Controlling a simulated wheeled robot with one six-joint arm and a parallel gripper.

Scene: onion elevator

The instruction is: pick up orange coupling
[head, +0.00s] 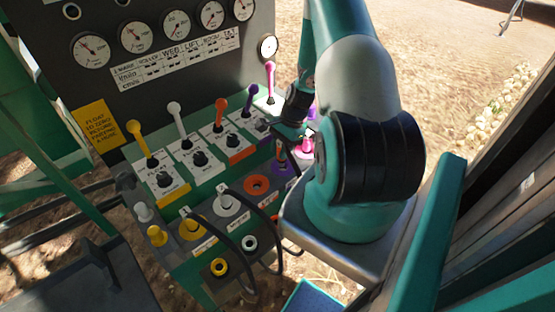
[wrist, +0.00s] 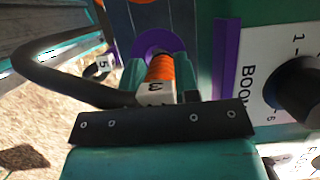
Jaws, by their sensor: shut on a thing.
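The orange coupling (wrist: 160,68) shows in the wrist view between the two fingers of my gripper (wrist: 161,76). It is ribbed, with a white numbered tag (wrist: 156,92) at its near end. My gripper is shut on it. A purple ring (wrist: 151,42) lies right behind the coupling; I cannot tell whether the coupling is seated in it or apart. An orange socket (head: 257,184) shows empty on the lower panel.
A black hose (wrist: 60,82) curves in from the left in the wrist view. A black knob (wrist: 298,88) stands close on the right. In the head view, levers with coloured knobs (head: 221,104) and looping black hoses (head: 250,225) crowd the panel. Gauges (head: 176,24) are above.

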